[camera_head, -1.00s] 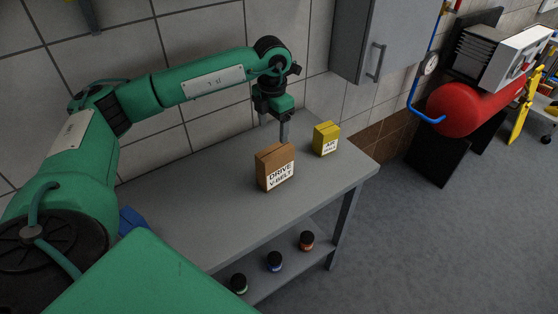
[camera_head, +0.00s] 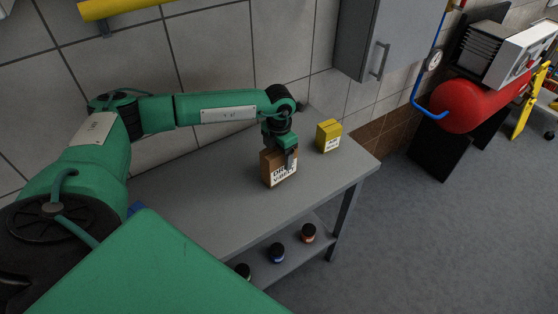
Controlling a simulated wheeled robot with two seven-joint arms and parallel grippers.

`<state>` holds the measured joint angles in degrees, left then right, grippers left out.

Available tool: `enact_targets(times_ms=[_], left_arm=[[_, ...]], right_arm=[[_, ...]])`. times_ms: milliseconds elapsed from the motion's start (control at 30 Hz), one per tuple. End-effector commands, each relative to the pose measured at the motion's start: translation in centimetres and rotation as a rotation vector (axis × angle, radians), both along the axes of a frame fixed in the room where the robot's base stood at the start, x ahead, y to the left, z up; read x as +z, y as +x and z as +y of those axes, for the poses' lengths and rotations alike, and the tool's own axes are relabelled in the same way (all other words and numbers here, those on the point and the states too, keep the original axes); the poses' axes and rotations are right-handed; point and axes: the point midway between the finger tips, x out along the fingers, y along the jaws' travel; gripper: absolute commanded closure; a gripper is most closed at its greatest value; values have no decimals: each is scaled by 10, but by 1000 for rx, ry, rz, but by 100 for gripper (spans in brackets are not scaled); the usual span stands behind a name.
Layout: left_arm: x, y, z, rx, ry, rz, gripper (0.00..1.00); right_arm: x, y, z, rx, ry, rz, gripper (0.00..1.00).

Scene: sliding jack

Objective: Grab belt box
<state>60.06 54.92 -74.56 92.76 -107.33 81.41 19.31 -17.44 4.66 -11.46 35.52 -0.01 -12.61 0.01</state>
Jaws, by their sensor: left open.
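The belt box (camera_head: 279,171) is a brown cardboard box with a white label reading "DRIVE V-BELT", partly covered. It stands upright on the grey workbench (camera_head: 215,212). My left gripper (camera_head: 288,161) is open and points down at the top of the box. A finger hangs in front of the label's upper part. The other finger is hidden, so I cannot tell whether the box lies between them. My right gripper is not in view.
A yellow box (camera_head: 328,136) stands on the bench behind and right of the belt box. A grey wall cabinet (camera_head: 365,40) hangs above the back right. Small jars (camera_head: 277,252) stand on the lower shelf. The bench's front left is clear.

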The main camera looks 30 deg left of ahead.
Motion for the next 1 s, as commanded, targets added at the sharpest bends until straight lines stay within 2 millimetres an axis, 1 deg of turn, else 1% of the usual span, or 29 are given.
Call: enact_targets(times_ms=[100, 133, 267, 300, 367, 400, 433, 667, 767, 867, 967, 1000], left_arm=[[0, 0, 0, 0, 0, 0, 29], [0, 0, 0, 0, 0, 0, 31], [0, 0, 0, 0, 0, 0, 57], [0, 0, 0, 0, 0, 0, 64], [0, 0, 0, 0, 0, 0, 76], [0, 0, 0, 0, 0, 0, 84], [1, 0, 0, 0, 0, -1, 86], [1, 0, 0, 0, 0, -1, 86], [5, 1, 0, 0, -2, -2, 86], [13, 1, 0, 1, -2, -4, 86], [27, 1, 0, 1, -1, -5, 86], [34, 1, 0, 1, -1, -5, 86]], right_arm=[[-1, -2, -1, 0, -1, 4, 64], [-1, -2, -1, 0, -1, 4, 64], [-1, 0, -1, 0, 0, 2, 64], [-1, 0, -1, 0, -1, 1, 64], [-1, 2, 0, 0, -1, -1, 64], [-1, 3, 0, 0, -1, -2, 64], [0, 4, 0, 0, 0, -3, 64], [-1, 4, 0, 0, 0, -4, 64], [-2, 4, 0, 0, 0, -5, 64], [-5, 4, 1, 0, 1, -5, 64], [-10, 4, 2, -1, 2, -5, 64], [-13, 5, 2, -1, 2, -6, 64]])
